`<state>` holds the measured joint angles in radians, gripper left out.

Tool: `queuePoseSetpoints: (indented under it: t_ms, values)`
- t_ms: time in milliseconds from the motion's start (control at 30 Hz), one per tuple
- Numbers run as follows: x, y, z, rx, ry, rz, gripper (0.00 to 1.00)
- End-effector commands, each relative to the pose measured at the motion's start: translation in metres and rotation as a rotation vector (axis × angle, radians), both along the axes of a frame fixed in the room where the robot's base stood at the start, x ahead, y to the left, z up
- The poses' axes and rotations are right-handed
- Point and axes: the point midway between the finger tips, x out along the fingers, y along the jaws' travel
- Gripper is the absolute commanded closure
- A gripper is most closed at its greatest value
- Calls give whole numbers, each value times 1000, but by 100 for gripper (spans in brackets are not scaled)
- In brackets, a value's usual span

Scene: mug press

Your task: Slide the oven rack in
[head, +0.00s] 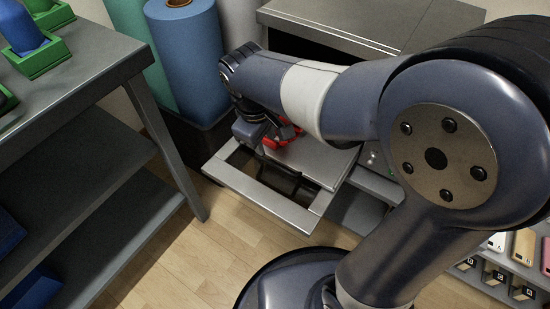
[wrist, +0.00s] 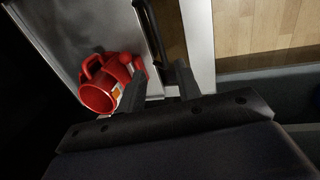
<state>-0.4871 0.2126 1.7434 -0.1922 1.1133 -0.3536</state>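The oven rack (head: 245,184) is a silver metal tray with a rectangular opening at its front, pulled out from a grey metal unit. It also shows in the wrist view (wrist: 199,40). A black bar handle (wrist: 151,30) runs along the opening. A red mug (wrist: 97,95) lies tilted on the rack plate, left of the handle; in the head view it is partly hidden by my gripper. My gripper (wrist: 160,75) is open, with its two fingers apart near the handle's near end. I cannot tell whether they touch the handle.
The grey unit (head: 340,30) stands behind the rack. A grey shelf table (head: 100,60) with green trays is at left. Blue and teal rolls (head: 190,60) stand in a dark bin beside the rack. Wooden floor (head: 160,250) is clear in front. Small boxes sit on a low shelf at right.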

Motion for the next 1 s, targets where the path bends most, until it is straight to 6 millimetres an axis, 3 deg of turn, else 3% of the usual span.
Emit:
queuePoseSetpoints:
  t_ms: [200,433,600,900,1000]
  values:
    - [5,-6,-47,-1,5,-5,67]
    - [11,-10,-82,0,2,-5,67]
    - [13,-12,-92,1,2,-5,67]
    - [14,-12,-93,1,1,-5,67]
    - [13,-12,-93,1,1,-5,75]
